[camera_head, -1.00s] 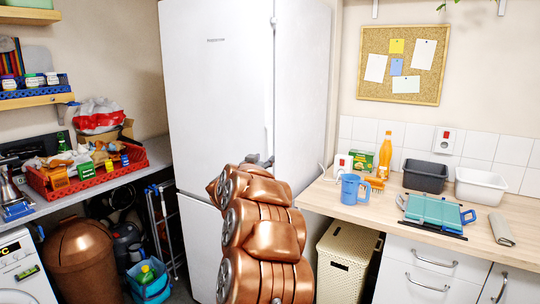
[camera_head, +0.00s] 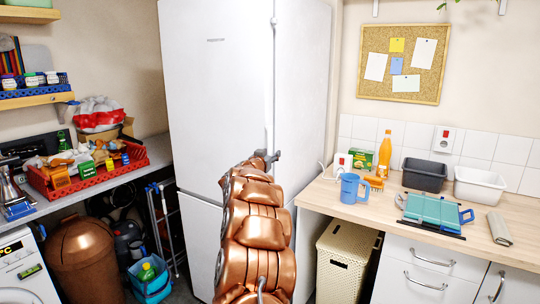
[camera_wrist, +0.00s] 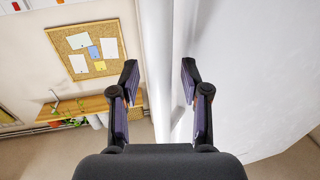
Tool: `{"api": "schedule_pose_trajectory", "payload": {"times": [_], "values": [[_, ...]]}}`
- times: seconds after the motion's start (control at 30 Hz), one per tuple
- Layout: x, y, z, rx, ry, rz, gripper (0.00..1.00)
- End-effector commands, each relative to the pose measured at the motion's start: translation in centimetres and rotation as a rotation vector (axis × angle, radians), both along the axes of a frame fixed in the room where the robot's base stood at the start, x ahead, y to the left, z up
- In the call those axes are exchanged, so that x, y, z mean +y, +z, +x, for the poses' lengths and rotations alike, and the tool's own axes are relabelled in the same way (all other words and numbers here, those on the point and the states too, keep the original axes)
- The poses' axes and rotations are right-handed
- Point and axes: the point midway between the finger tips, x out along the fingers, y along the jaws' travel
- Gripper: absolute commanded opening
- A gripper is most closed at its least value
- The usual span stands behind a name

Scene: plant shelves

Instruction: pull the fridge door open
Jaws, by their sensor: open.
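The tall white fridge (camera_head: 217,100) stands in the middle of the head view, and its upper door appears shut. A slim vertical handle (camera_head: 270,90) runs along the right edge of that door. My gripper (camera_head: 272,157) is at the lower part of the handle, with my copper arm below it hiding part of the lower door. In the wrist view, my gripper (camera_wrist: 158,75) is open. The white handle (camera_wrist: 185,50) and fridge edge lie between its fingers, the handle close to the right finger. I cannot tell whether they touch.
A wooden counter (camera_head: 400,212) with a blue mug (camera_head: 350,188) stands right of the fridge, above a beige basket (camera_head: 345,260). On the left are a red crate (camera_head: 90,178) and a brown bin (camera_head: 85,255). A cork board (camera_head: 402,65) hangs at the right.

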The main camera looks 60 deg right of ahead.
Motion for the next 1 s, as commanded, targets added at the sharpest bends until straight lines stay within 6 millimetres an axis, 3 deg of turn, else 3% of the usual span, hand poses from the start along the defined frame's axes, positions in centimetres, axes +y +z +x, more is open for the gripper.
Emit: {"api": "schedule_pose_trajectory", "payload": {"times": [0.07,0.5,1.0], "values": [[0.01,0.02,0.0,0.0,0.0,0.0,0.44],[0.02,0.05,0.01,0.0,0.0,-0.001,0.0],[0.06,0.09,-0.01,-0.001,0.0,-0.001,0.0]]}}
